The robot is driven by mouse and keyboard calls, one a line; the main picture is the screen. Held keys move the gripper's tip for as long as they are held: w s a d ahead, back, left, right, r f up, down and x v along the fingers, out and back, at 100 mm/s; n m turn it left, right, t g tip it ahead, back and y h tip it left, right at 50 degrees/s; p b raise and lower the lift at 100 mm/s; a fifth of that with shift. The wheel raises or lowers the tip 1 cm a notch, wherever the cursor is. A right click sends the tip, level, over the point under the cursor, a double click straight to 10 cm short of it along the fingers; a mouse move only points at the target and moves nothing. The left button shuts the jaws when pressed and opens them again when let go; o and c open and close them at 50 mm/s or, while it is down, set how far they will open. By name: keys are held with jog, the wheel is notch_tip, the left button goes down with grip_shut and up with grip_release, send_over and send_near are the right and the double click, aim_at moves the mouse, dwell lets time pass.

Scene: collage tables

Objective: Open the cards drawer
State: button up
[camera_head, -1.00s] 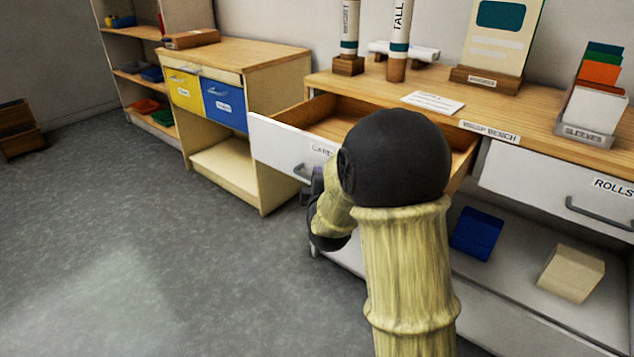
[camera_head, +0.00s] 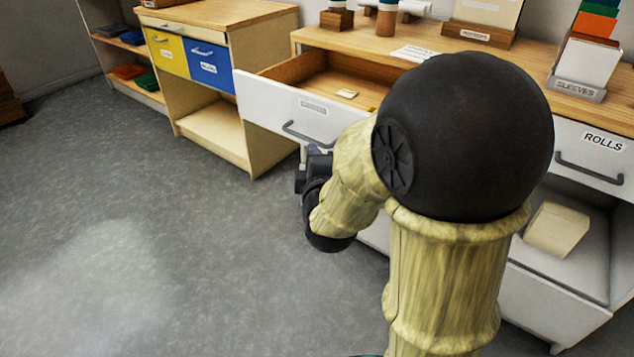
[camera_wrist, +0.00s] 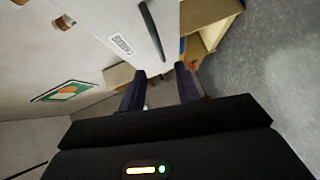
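The white cards drawer (camera_head: 262,104) stands pulled out of the wooden-topped bench in the head view, with its interior visible. A small pale block (camera_head: 347,94) lies inside. Its grey bar handle (camera_head: 308,134) is on the front, below a small label. My gripper (camera_head: 314,160) is just below the handle, partly hidden by my wrist. In the wrist view, the two fingers of my gripper (camera_wrist: 161,71) stand apart with nothing seen between them. The dark handle (camera_wrist: 151,30) on the white drawer front (camera_wrist: 112,18) lies beyond the fingertips, apart from them.
A closed rolls drawer (camera_head: 590,150) is at the right. A cabinet with yellow (camera_head: 166,52) and blue (camera_head: 210,64) drawers stands left of the open drawer. A beige box (camera_head: 557,230) sits on the lower shelf. The grey floor at the left is clear.

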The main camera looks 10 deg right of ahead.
jog(key=s+b, duration=0.5)
jog(key=b, duration=0.1)
jog(key=shift+s+a+r, duration=0.25)
jog(key=shift+s+r, duration=0.15)
jog(key=s+f+m+g+y+p, duration=0.2)
jog(key=s+f+m+g+p, duration=0.2)
jog(key=f+m+g+p, duration=0.35)
jog(key=s+d+f+m+g+p, duration=0.2)
jog(key=s+f+m+g+p, duration=0.15)
jog(key=s+m+g, duration=0.35)
notch_tip(320, 180, up, 37)
jog(key=p, duration=3.5)
jog(key=shift+s+d+f+m+t+h+p, duration=0.15)
jog(key=shift+m+t+h+p, duration=0.2)
jog(key=shift+t+p, duration=0.1)
